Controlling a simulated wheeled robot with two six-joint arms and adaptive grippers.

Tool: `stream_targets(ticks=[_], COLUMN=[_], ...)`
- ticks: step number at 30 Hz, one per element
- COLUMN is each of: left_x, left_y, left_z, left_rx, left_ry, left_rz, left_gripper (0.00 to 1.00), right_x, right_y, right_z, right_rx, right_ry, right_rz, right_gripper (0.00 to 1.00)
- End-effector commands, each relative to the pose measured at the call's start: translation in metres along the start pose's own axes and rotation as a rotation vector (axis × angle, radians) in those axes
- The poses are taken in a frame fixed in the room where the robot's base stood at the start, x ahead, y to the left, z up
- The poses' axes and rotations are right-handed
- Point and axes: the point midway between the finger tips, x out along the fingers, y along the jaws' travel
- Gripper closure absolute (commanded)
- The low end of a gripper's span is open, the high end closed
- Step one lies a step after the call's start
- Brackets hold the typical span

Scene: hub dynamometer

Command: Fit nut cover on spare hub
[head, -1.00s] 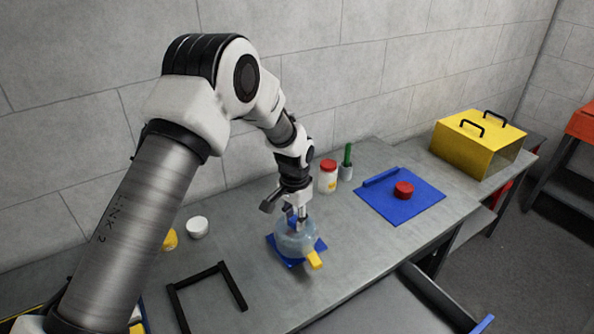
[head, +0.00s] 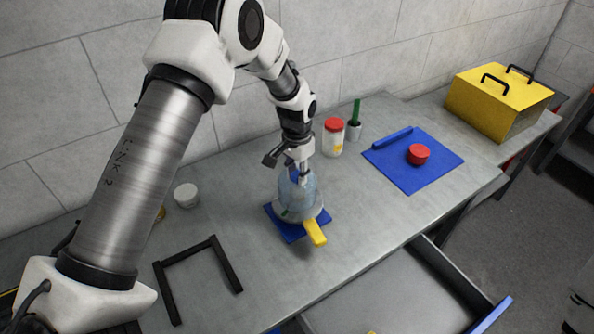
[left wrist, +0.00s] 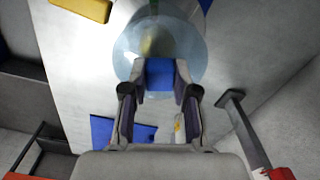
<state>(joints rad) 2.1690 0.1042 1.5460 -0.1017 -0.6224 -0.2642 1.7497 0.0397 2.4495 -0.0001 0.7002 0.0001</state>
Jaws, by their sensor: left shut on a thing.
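My left gripper (head: 298,172) is shut on the blue knob (left wrist: 160,75) of a clear, bluish dome (head: 300,200). The dome is upright over a blue pad (head: 287,229) on the bench; whether its rim touches anything is hard to tell. A yellow bar (head: 315,233) sticks out at the front of the pad. Something yellowish shows blurred through the dome in the left wrist view. A red round piece (head: 418,154) lies on a blue mat (head: 405,175) farther right. I cannot tell which pieces are the nut cover and the spare hub. My right gripper is out of view.
Behind the dome stand a red-lidded jar (head: 333,137) and a green-handled tool (head: 356,113) in a cup. A white round tub (head: 187,195) and a black frame (head: 165,280) are to the left. An open drawer (head: 385,290) is in front. A yellow box (head: 497,100) stands far right.

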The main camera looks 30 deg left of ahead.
Motion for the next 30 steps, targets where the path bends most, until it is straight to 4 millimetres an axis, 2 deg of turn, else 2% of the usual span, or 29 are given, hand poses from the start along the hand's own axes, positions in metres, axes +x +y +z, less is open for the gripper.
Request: stream_targets(ticks=[30], left_x=[0.0006], left_y=[0.0007], left_z=[0.0026], left_rx=[0.000], left_ry=[0.000], left_rz=[0.000], left_gripper=[1.00], right_x=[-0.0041], right_y=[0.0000], right_z=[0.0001], right_rx=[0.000], right_ry=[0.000], right_rz=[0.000], right_gripper=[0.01])
